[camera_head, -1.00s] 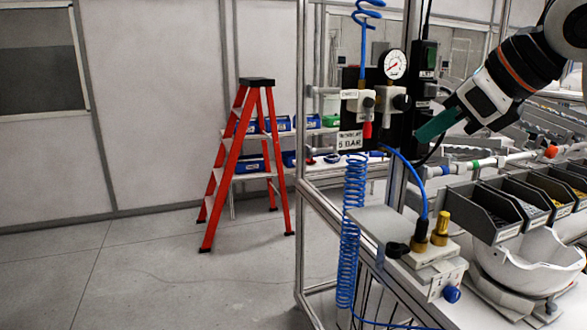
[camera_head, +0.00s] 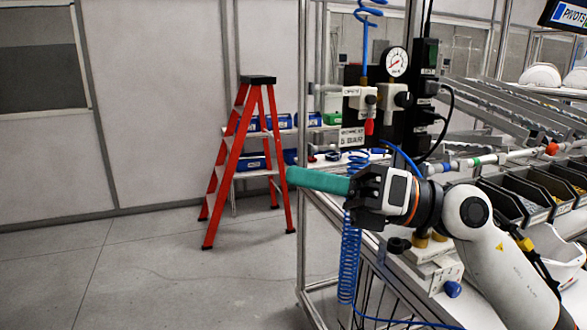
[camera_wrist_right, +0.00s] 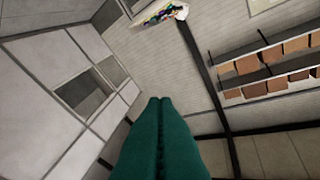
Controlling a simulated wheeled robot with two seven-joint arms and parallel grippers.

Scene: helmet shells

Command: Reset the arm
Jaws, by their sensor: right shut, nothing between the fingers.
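My right gripper (camera_head: 292,177) has green fingers closed together. It points left across the head view, in front of the workstation frame, with nothing held. In the right wrist view the two green fingers (camera_wrist_right: 160,102) lie side by side with no gap and no object between them. My right arm comes in from the lower right, over the bench side. It hides part of the valve box and the blue coiled hose. My left gripper is not in view.
The bench carries a pressure gauge (camera_head: 397,61), a valve box (camera_head: 437,272), a blue coiled hose (camera_head: 350,265), dark bins (camera_head: 510,203) and a white helmet shell (camera_head: 555,248). A red stepladder (camera_head: 222,170) stands behind. The floor (camera_head: 150,270) at left is clear.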

